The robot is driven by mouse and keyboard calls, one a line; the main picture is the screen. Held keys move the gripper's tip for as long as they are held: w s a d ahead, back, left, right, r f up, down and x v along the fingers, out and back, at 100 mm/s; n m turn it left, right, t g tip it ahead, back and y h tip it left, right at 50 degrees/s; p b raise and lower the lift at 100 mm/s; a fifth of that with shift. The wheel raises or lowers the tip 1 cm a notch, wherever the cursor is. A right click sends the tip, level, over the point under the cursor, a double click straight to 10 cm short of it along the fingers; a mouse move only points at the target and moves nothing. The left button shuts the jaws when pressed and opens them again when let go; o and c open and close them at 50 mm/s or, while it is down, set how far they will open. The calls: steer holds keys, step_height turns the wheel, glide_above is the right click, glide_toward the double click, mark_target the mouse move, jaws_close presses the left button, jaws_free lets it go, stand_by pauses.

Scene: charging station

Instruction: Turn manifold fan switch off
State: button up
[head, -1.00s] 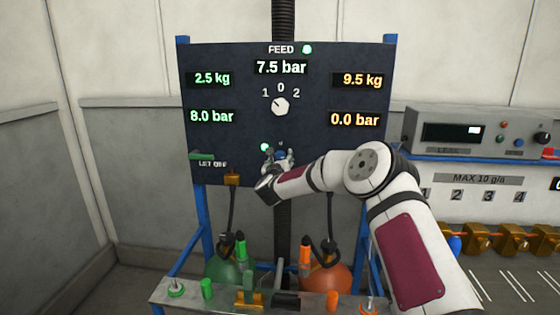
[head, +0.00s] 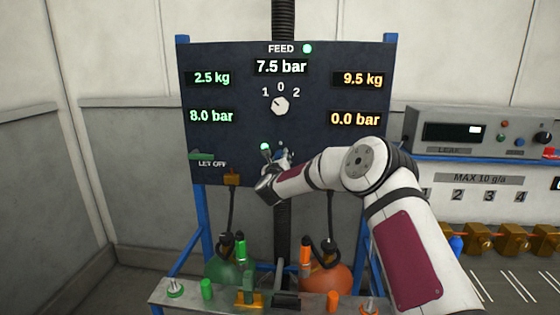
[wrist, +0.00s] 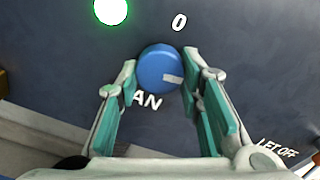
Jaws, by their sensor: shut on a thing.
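The fan switch is a round blue knob (wrist: 155,66) on the dark panel (head: 230,60), with a white mark on its face. In the wrist view the mark points right and slightly down, while the "0" is above and to the right. A lit green lamp (wrist: 110,10) is beside it, up and left; it also shows in the head view (head: 265,147). My gripper (wrist: 161,78) is shut on the knob, one finger on each side. It hides part of the "FAN" label; only "AN" shows. In the head view my gripper (head: 275,161) mostly covers the knob.
A white selector (head: 280,106) marked 1, 0, 2 is above my gripper. A green lever (head: 201,155) marked LET OFF is to the left. Green (head: 230,271) and orange (head: 327,279) tanks stand below. A grey instrument box (head: 480,130) is on the right.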

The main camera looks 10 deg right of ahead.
steer(key=n+b, duration=0.4)
steer(key=n, duration=0.8)
steer(key=shift+d+r+n, duration=0.1)
steer(key=shift+r+n, duration=0.05)
steer(key=shift+n, duration=0.15)
steer(key=shift+n+b, duration=0.8)
steer(key=shift+n, duration=0.7)
steer(key=o, duration=1.2)
steer(key=shift+r, duration=0.1)
steer(key=shift+c, duration=0.2)
steer(key=shift+s, duration=0.1)
steer(key=v, duration=1.2)
